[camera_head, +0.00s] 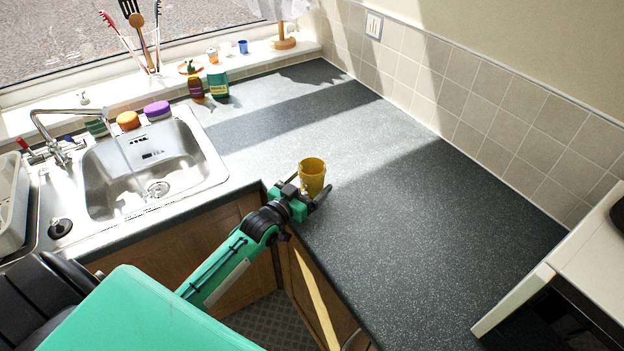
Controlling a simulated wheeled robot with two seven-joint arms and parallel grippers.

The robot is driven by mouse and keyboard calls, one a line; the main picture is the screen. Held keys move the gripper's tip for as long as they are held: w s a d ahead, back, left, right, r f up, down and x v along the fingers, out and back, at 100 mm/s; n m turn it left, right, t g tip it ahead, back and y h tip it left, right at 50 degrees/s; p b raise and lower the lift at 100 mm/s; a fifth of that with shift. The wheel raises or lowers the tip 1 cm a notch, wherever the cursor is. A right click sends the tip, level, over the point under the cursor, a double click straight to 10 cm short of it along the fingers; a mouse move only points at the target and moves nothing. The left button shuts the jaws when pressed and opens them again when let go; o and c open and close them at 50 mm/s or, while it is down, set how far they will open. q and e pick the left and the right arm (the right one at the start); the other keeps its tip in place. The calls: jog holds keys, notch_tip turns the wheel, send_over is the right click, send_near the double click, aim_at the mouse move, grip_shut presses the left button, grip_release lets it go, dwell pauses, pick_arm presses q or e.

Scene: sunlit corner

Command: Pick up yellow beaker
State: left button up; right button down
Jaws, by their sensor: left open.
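The yellow beaker (312,176) stands upright on the dark grey speckled counter, close to the counter's inner corner. My left gripper (318,194) is at the near side of the beaker, low down by its base. Its jaws are open, with a dark finger showing to the right of the beaker's lower part. The gripper hides part of the beaker's base, and I cannot tell whether a finger touches it. My right gripper is not in view.
A steel sink (155,165) with a tap lies to the left. Bottles (217,84) and sponges (157,110) stand behind it. A white microwave-like appliance (560,285) is at the right. The counter (420,215) around the beaker is clear.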

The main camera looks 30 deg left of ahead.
pick_arm(q)
jog(key=c, duration=1.1)
jog(key=shift+s, duration=0.1)
